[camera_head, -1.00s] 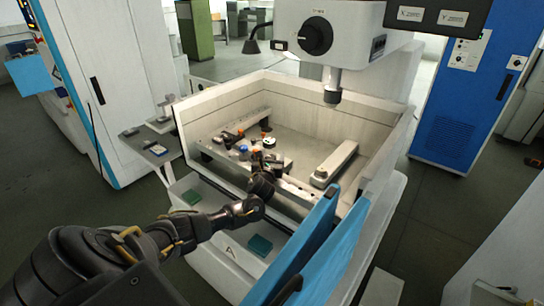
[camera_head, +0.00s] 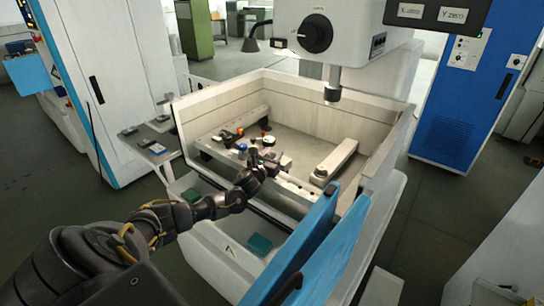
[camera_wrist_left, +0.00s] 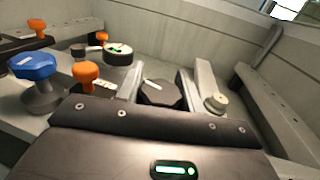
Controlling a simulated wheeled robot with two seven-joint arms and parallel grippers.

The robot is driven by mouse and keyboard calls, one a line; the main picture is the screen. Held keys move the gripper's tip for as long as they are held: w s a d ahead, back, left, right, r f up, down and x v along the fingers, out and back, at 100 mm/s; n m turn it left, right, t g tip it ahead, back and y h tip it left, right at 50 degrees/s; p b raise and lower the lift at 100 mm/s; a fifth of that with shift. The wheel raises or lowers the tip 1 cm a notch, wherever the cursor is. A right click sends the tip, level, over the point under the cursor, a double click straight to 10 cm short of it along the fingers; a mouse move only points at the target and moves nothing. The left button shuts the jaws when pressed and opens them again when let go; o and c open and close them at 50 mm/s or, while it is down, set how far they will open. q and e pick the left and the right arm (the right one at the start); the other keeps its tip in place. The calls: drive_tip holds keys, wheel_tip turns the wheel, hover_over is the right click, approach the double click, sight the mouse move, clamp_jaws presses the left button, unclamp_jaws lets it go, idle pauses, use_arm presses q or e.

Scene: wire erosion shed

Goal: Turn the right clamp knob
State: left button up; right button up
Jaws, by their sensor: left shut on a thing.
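A black faceted knob (camera_wrist_left: 160,93) with a white mark on top sits between the two fingers of my left gripper (camera_wrist_left: 159,88) in the left wrist view. The fingers are shut on it, one on each side. In the head view my left gripper (camera_head: 257,163) reaches over the front wall into the machine's tank, at the front rail, and hides the knob. A blue knob (camera_wrist_left: 33,68) stands to the left, also visible in the head view (camera_head: 243,149). My right gripper is not in view.
Orange knobs (camera_wrist_left: 85,73) and a round white dial gauge (camera_wrist_left: 118,50) are left of and beyond the gripper. A pale round knob (camera_wrist_left: 216,103) is on the right-hand bar. The tank wall (camera_head: 287,87) encloses the rails. A blue door (camera_head: 310,245) stands at the front right.

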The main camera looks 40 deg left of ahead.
use_arm(q)
drive_tip(key=m+h+b, duration=0.1)
drive_tip(key=h, duration=0.1)
drive_tip(key=m+h+b, duration=0.1)
drive_tip(key=b, duration=0.1)
drive_tip(key=m+h+b, duration=0.1)
drive_tip(key=h, duration=0.1)
drive_tip(key=shift+d+f+m+t+h, duration=0.2)
drive_tip(key=shift+d+m+t+h, duration=0.05)
drive_tip(key=shift+m+t+h, duration=0.05)
drive_tip(key=shift+d+r+m+h+b, duration=0.15)
drive_tip(key=shift+m+h+b, duration=0.55)
drive_tip(key=shift+h+b, duration=0.4)
drive_tip(key=o, duration=1)
drive_tip(key=shift+s+a+b, duration=0.35)
drive_tip(key=shift+s+b, duration=0.2)
drive_tip(key=shift+s, duration=1.2)
drive_tip(key=shift+s+a+b, duration=0.35)
drive_tip(key=shift+s+b, duration=0.2)
drive_tip(key=shift+s, duration=1.25)
drive_tip(key=shift+s+a+b, duration=0.35)
drive_tip(key=shift+s+b, duration=0.2)
drive_tip(key=shift+s, duration=1.2)
